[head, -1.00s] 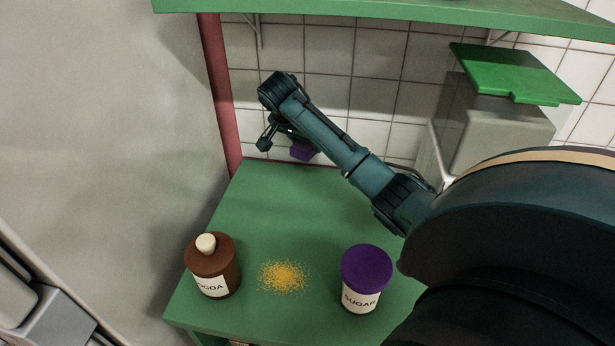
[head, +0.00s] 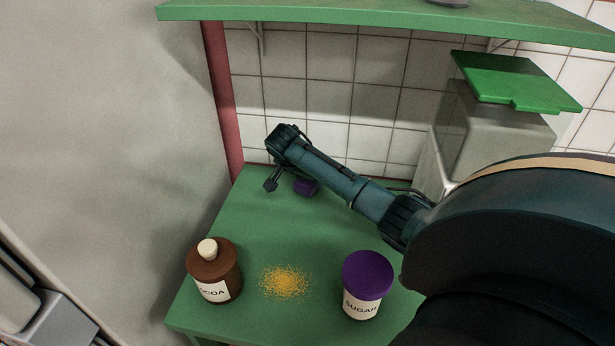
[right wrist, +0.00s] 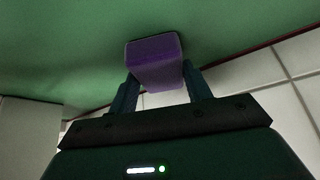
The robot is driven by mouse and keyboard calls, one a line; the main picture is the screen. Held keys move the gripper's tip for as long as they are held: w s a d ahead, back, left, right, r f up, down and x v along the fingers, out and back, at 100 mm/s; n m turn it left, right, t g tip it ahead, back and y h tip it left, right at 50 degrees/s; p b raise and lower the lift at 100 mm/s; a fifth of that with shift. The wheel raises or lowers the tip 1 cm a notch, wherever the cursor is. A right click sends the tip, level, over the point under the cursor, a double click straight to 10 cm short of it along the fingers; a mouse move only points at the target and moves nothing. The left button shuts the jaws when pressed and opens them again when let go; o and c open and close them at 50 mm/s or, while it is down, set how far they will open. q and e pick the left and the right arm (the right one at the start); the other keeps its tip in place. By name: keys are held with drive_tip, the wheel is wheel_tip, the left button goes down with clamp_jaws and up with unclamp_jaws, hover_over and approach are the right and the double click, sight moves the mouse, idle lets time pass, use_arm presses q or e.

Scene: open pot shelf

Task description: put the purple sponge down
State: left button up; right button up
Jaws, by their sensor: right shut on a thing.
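The purple sponge (head: 307,187) is at the back left of the green shelf board (head: 225,222) in the head view. My right gripper (head: 288,186) is shut on it, partly hidden by its own arm. In the right wrist view the sponge (right wrist: 155,64) sits between the two fingers of the gripper (right wrist: 160,88), its far end close to the green surface. I cannot tell whether it touches the board. My left gripper is not in view.
A brown cocoa jar (head: 214,272), a patch of yellow crumbs (head: 285,281) and a purple-lidded sugar jar (head: 367,285) are at the front. A grey bin with a green lid (head: 515,80) stands right. An upper green shelf (head: 350,22) hangs above.

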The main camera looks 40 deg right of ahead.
drive_tip(key=shift+f, duration=0.2)
drive_tip(key=o, duration=1)
drive_tip(key=shift+o, duration=0.2)
drive_tip(key=shift+r, duration=0.1)
drive_tip(key=shift+r, duration=0.15)
drive_tip(key=v, duration=1.2)
